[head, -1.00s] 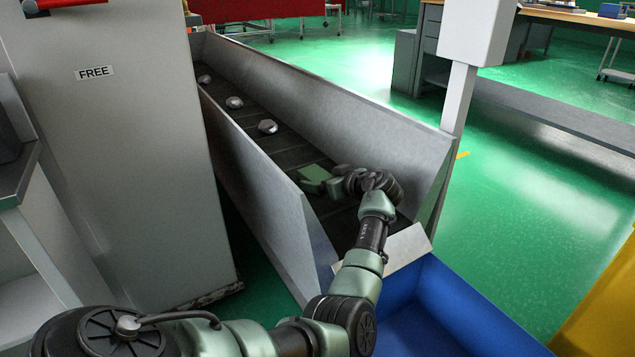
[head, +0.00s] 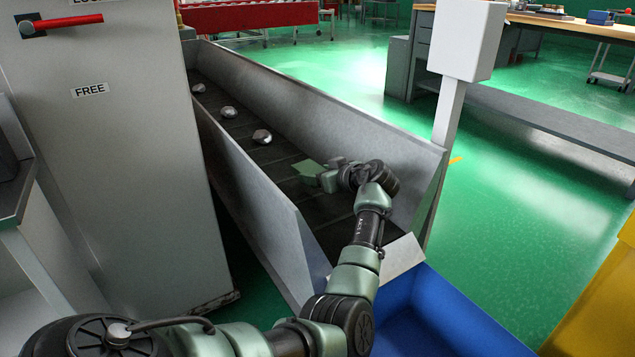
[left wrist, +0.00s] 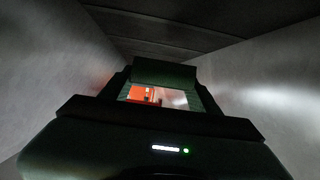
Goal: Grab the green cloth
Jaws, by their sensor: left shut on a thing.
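The green cloth (head: 307,168) is a small flat green patch at the tip of my left gripper (head: 321,178), inside the metal-walled conveyor trough. In the left wrist view, a dark green band, apparently the cloth (left wrist: 164,73), spans the gap between the two fingers of my left gripper (left wrist: 163,92). The left gripper is shut on it. The gripper hides part of the cloth, and I cannot tell whether the cloth touches the belt. My right gripper is not in view.
Several silver lumps (head: 262,136) lie farther up the dark belt (head: 285,152). Sloping metal walls (head: 355,128) flank the belt on both sides. A blue bin (head: 425,315) stands at the trough's near end. A grey cabinet marked FREE (head: 100,160) stands on the left.

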